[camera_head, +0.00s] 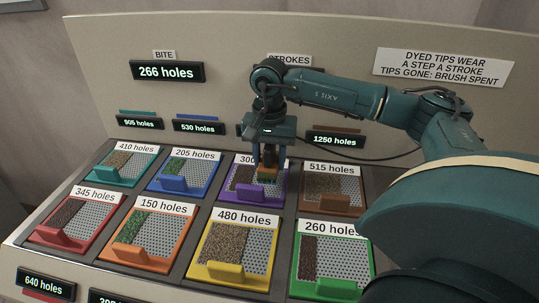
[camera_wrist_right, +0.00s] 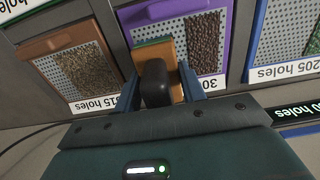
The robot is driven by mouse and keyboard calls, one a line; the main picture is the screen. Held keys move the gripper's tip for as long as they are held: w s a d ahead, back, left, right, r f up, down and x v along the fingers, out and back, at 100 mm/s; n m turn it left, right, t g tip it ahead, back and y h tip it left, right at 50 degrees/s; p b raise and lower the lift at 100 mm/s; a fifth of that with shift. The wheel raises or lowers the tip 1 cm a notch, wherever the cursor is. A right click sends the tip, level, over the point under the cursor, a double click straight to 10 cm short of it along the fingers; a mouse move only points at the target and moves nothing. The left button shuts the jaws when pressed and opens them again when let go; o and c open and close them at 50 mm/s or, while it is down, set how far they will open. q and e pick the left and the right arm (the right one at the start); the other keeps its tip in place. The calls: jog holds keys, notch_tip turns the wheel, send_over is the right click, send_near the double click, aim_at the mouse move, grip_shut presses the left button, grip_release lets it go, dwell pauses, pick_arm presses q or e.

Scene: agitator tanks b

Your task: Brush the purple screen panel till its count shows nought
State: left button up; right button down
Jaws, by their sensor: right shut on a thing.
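The purple screen panel (camera_head: 243,201) lies in the top row of the sloped bench, third from the left. Dark brown grains cover its left part; bare perforated mesh shows on the right. My right gripper (camera_head: 268,166) is shut on a brush (camera_wrist_right: 167,55) with a black handle, an orange-brown block and a green edge. The brush is at the panel's mesh; I cannot tell whether it touches. My arm hides the purple panel's count display and the strokes display. My left gripper is not in view.
Several coloured panels surround it: blue (camera_head: 165,185) left, brown (camera_head: 327,208) right, yellow (camera_head: 228,272) and orange (camera_head: 159,262) in front. Each has a raised front tab. The bite display (camera_head: 167,72) reads 266 holes. A sign (camera_head: 444,67) says dyed tips wear a step a stroke.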

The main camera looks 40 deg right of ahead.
jog(key=shift+f, duration=0.7)
jog(key=shift+f+b, duration=0.25)
jog(key=shift+b, duration=0.15)
jog(key=shift+f+b, duration=0.4)
jog(key=shift+f, duration=0.1)
jog(key=shift+r, duration=0.1)
jog(key=shift+w+a, duration=0.4)
jog(key=shift+w, duration=0.05)
jog(key=shift+w+a, duration=0.6)
jog(key=shift+w, duration=0.15)
